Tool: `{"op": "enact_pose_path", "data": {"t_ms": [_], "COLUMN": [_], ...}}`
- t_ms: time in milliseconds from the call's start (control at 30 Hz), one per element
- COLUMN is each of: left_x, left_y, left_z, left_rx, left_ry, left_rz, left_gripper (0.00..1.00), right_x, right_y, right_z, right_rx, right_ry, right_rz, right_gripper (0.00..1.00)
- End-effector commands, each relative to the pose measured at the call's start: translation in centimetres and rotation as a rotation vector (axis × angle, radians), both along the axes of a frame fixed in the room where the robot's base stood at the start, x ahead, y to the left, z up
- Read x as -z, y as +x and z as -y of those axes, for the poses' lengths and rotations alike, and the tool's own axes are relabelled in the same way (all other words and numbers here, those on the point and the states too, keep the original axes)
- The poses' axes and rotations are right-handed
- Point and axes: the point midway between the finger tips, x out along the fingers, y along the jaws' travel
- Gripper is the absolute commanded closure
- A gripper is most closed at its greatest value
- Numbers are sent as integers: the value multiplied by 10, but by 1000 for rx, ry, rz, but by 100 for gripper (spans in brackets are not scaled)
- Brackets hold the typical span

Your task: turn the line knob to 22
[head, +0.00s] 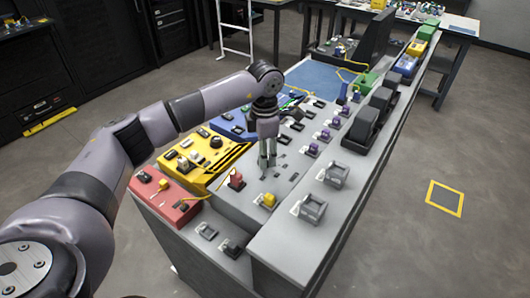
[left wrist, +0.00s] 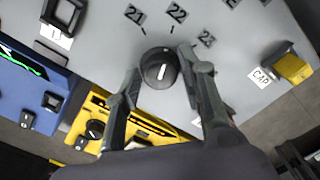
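The line knob (left wrist: 159,67) is a round black dial on a grey panel in the left wrist view. The printed numbers 21, 22 and 23 arc above it. A short pale mark shows on its face, but I cannot tell for sure which number it points to. My left gripper (left wrist: 160,64) is open, with one finger on each side of the knob; whether either finger touches it is unclear. In the head view my left gripper (head: 267,164) points down over the grey console (head: 245,200), and the knob cannot be made out there. My right gripper is not in view.
A yellow module (head: 207,172) and a red module (head: 165,208) lie along the console's left side, near my left arm. A yellow-capped part (left wrist: 294,67) by a "CAP" label is right of the knob. Grey holders (head: 313,208) stand on the raised right ledge.

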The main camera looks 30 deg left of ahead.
Motion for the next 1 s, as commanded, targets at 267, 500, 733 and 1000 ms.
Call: {"op": "enact_pose_path", "data": {"t_ms": [267,500,733,1000], "left_x": [0,-4,-43,-97], "left_y": [0,0,1,1], "left_z": [0,0,0,0], "left_rx": [0,-1,0,0], "left_ry": [1,0,-1,1], "left_rz": [-1,1,5,4], "left_gripper": [51,51,51,51], "right_x": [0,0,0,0], "right_y": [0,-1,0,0], "right_z": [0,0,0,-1], "right_rx": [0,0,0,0], "right_ry": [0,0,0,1], "right_rz": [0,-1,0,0], "right_gripper": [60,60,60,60]}}
